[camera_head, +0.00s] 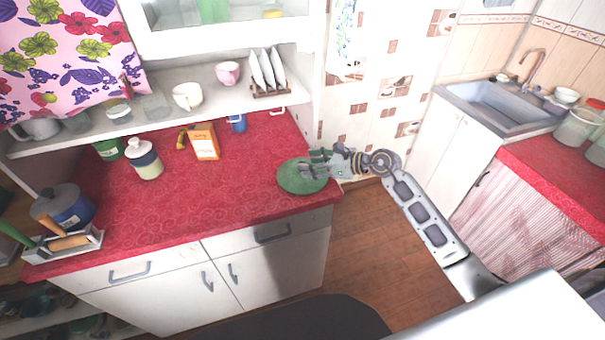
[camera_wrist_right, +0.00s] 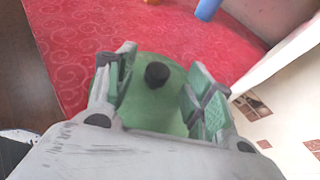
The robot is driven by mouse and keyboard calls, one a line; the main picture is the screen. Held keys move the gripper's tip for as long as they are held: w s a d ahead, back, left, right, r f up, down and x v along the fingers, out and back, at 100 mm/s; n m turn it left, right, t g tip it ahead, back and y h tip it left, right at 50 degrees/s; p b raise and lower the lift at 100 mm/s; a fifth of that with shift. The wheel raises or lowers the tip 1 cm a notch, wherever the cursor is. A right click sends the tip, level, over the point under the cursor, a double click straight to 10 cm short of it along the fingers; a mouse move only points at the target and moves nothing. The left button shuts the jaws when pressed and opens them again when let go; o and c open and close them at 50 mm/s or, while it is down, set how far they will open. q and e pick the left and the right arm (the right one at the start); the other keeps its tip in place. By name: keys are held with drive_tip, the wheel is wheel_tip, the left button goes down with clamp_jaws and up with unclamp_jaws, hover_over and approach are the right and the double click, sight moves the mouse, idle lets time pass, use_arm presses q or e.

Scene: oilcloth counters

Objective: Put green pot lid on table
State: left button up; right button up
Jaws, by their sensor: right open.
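The green pot lid (camera_head: 296,180) lies on the red counter near its right front corner. In the right wrist view the green lid (camera_wrist_right: 150,108) shows its black knob (camera_wrist_right: 157,75) between my fingers. My right gripper (camera_head: 312,163) is open over the lid, with one finger on each side of the knob in the wrist view (camera_wrist_right: 160,85). The fingers are apart from the knob. The gripper covers part of the lid in the head view. My left gripper is not in view.
The red counter (camera_head: 240,180) has free room left of the lid. An orange box (camera_head: 204,142), a blue mug (camera_head: 237,123) and a cream jar (camera_head: 145,160) stand toward the back. A blue pot (camera_head: 62,205) is at the far left. A sink (camera_head: 498,104) is at right.

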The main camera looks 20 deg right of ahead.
drive_tip(key=shift+p+x, duration=0.4)
drive_tip(key=shift+x, duration=1.5)
drive_tip(key=shift+s, duration=0.1)
drive_tip(key=shift+d, duration=0.1)
clamp_jaws()
